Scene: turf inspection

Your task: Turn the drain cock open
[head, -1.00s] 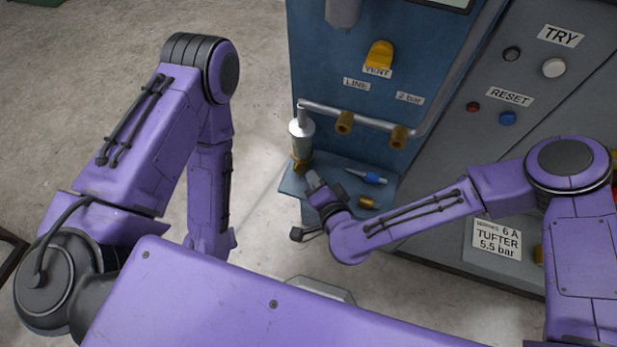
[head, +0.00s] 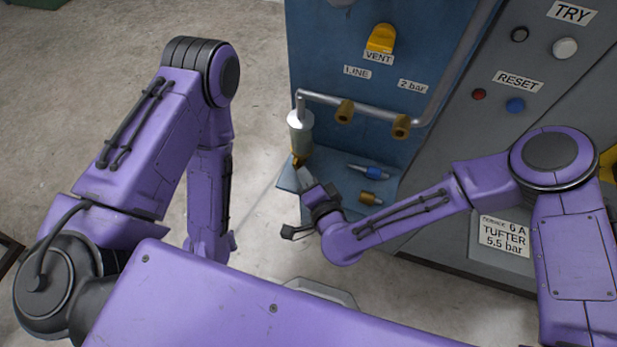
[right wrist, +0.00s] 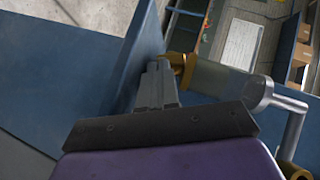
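In the right wrist view the brass cock (right wrist: 183,66) sits at the end of the pale cylinder (right wrist: 225,82). My right gripper (head: 301,172) reaches up to the cock from below and right. In the right wrist view its fingers (right wrist: 158,66) are close together, with tips right beside the brass. Whether they touch it I cannot tell. My left arm hangs at the left; its gripper does not show.
A blue shelf (head: 385,205) holds a blue-tipped tool (head: 369,171) and a brass fitting (head: 371,199), right of my gripper. Above are the pipe (head: 360,108) with two brass fittings and the yellow VENT handle (head: 381,38). A grey panel (head: 480,140) with buttons stands at right.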

